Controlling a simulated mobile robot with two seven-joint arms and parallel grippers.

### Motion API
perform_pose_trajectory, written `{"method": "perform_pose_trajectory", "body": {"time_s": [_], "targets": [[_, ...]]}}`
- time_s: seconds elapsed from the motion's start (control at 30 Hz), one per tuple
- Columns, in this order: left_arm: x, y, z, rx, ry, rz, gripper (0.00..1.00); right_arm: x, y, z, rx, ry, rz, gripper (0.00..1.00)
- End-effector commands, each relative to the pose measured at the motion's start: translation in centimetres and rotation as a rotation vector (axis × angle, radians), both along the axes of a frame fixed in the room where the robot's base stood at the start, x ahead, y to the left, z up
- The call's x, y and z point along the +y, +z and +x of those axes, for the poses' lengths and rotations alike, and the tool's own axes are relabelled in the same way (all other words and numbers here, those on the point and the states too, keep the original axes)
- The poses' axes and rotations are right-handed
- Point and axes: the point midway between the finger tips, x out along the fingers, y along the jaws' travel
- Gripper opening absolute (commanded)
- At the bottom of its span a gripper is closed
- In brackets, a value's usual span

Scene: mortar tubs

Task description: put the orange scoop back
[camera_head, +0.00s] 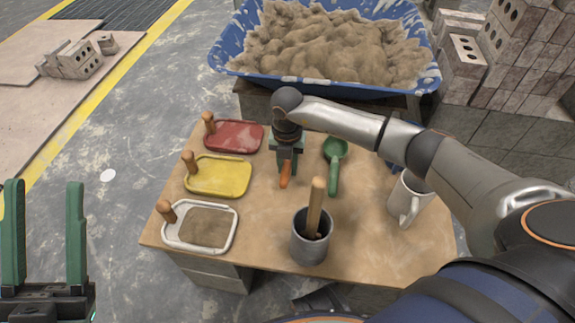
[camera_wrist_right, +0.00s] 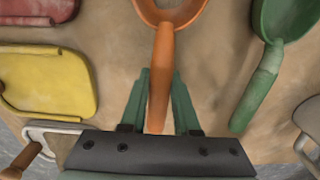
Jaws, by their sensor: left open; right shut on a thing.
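The orange scoop shows in the head view as a handle end (camera_head: 285,177) below my right gripper (camera_head: 287,158); its bowl is hidden there. In the right wrist view, the orange scoop (camera_wrist_right: 161,70) points away from me, with part of its bowl at the top edge. The right gripper's green fingers (camera_wrist_right: 160,88) are shut on its handle, one on each side. I cannot tell whether the scoop touches the table. My left gripper (camera_head: 45,188) is open and empty, left of the table over the floor.
The wooden table (camera_head: 265,215) holds red (camera_head: 238,136), yellow (camera_head: 222,176) and white (camera_head: 183,236) trays with wooden-handled tools. A green scoop (camera_head: 334,165), a grey cup (camera_head: 308,247) with a wooden handle and a white mug (camera_head: 405,202) stand around. A blue tub (camera_head: 226,62) of mortar is behind.

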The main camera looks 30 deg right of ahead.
Motion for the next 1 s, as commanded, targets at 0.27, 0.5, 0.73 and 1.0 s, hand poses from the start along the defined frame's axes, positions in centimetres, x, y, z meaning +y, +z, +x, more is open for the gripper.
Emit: {"method": "perform_pose_trajectory", "body": {"time_s": [0.27, 0.5, 0.73, 1.0], "targets": [[0.0, -0.21, -0.02, 0.0, 0.0, 0.0, 0.5, 0.01, -0.3, 0.03, -0.001, 0.0, 0.0, 0.0], [0.02, -0.46, -0.01, 0.0, 0.0, 0.0, 0.5, 0.02, -0.8, 0.03, -0.001, 0.0, 0.0, 0.0], [0.06, -0.4, 0.0, -0.001, 0.001, 0.002, 0.5, 0.02, -0.71, 0.03, -0.001, 0.0, 0.0, 0.55], [0.04, -0.45, -0.02, -0.001, 0.0, 0.006, 0.5, 0.0, -0.78, -0.03, 0.001, 0.0, 0.0, 0.65]]}}
